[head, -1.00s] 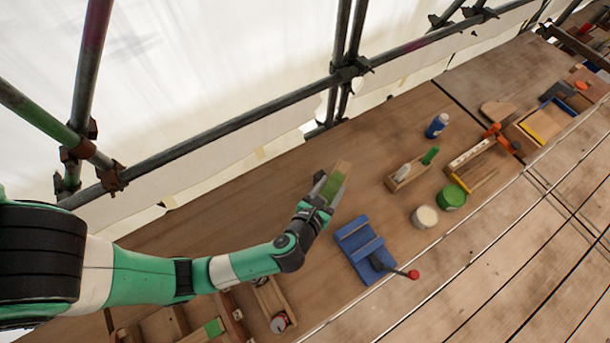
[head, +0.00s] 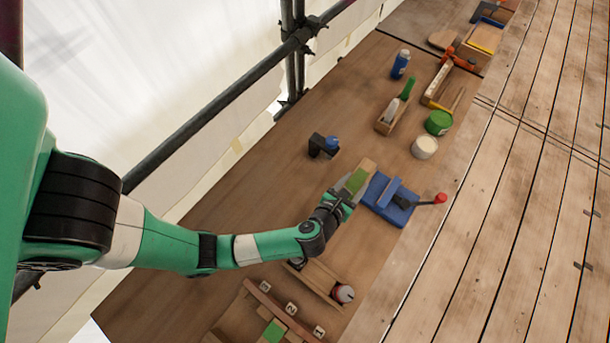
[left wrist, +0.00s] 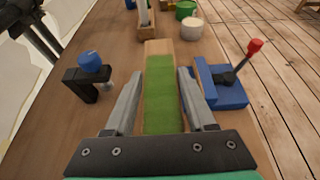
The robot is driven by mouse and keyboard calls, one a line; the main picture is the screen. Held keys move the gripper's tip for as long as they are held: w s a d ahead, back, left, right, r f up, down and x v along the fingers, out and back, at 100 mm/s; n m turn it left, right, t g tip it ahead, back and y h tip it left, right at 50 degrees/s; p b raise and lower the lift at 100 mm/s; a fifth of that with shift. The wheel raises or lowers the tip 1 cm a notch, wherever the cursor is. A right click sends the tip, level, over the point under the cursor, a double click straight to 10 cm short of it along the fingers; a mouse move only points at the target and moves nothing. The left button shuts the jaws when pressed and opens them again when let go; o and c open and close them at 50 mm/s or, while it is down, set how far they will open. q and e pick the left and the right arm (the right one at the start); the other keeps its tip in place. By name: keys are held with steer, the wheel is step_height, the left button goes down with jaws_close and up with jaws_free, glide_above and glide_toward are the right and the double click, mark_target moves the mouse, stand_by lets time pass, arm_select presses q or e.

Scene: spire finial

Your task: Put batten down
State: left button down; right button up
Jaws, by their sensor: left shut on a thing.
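The batten (head: 357,180) is a pale wooden strip with a green middle band. My left gripper (head: 343,200) is shut on it, and it sticks out beyond the fingertips. In the left wrist view the batten (left wrist: 160,92) lies lengthwise between the two grey fingers, its bare wooden end pointing away. It is just left of the blue vise-like fixture (head: 388,200), which has a red-knobbed lever. I cannot tell whether the batten touches the bench or hangs above it. My right gripper is not in view.
A black clamp with a blue knob (head: 323,146) stands left of the batten. Numbered wooden slots (head: 285,310) lie nearer.

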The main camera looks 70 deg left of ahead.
arm_select(q)
steer(key=s+a+f+b, duration=0.1)
steer(key=s+a+f, duration=0.3)
steer(key=s+a+f+b, duration=0.1)
steer(key=s+a+f, duration=0.4)
steer(key=shift+s+a+f+b, duration=0.15)
steer(key=shift+s+a+b, duration=0.15)
steer(key=shift+b, duration=0.05)
steer(key=f+b, duration=0.1)
steer(key=f, duration=0.1)
steer(key=f+b, duration=0.2)
steer(key=shift+s+a, duration=0.15)
steer(key=shift+a, duration=0.05)
steer(key=shift+r, duration=0.2)
steer(key=shift+f, duration=0.15)
steer(key=shift+c, duration=1.2)
jaws_free()
